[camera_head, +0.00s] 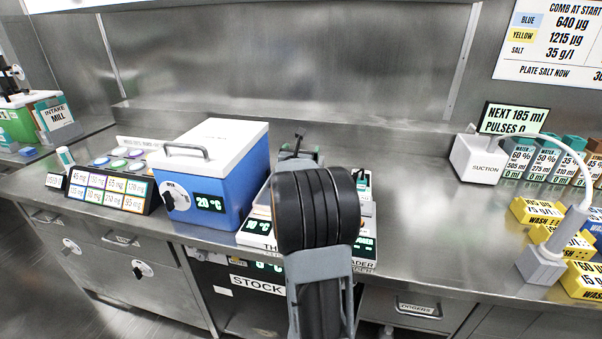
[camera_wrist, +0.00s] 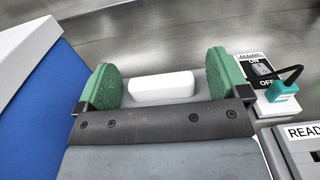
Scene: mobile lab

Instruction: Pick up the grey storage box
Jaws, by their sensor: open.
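I cannot make out anything that is clearly the grey storage box in either view. My gripper (camera_wrist: 167,80) is open in the wrist view, with its two green finger pads standing apart. A small white block (camera_wrist: 160,87) with a grey surround shows between the pads; I cannot tell what it belongs to or whether it touches them. In the head view my dark arm hides most of my gripper and the bench spot behind it.
A blue box with a white lid (camera_head: 205,180) stands close left of my arm. Labelled vial racks (camera_head: 108,190) are further left. The suction unit (camera_head: 478,160), bottles and yellow wash blocks (camera_head: 538,210) are at right. Bare bench (camera_head: 425,205) lies between. A switch (camera_wrist: 262,70) is right of my gripper.

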